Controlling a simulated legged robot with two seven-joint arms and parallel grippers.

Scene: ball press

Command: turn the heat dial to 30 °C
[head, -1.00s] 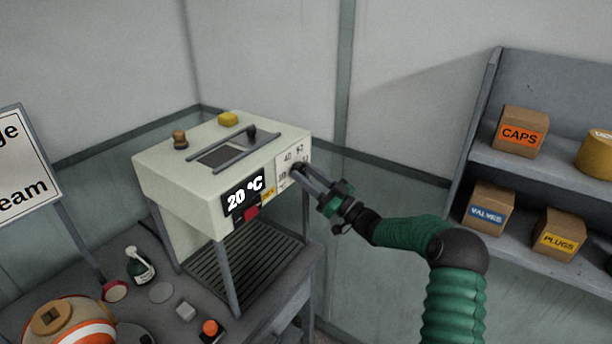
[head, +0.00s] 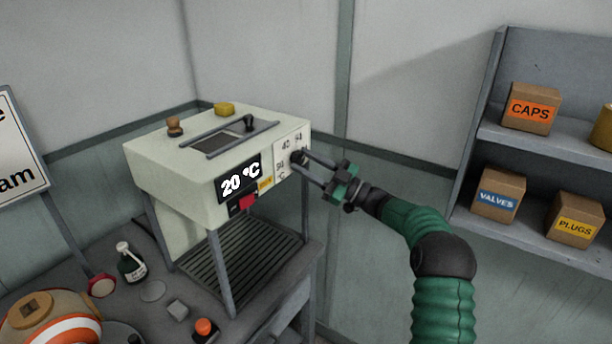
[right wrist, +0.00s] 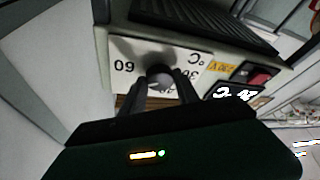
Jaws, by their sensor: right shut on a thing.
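The heat dial (head: 297,159) is a dark round knob on a white number plate (head: 284,150) at the right end of the pale press (head: 160,172). It also shows in the right wrist view (right wrist: 159,75), with 60 and 30 readable on the plate. The display (head: 239,179) reads 20 °C. My right gripper (head: 305,162) is shut on the dial, one finger on either side of it, reaching in from the right. Its fingers hide part of the plate. My left gripper is not in view.
A red switch (head: 248,203) sits below the display. A green bottle (head: 131,262), a grey block (head: 177,309) and an orange-topped item (head: 204,328) stand on the bench. A shelf with boxes (head: 529,108) is at the right.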

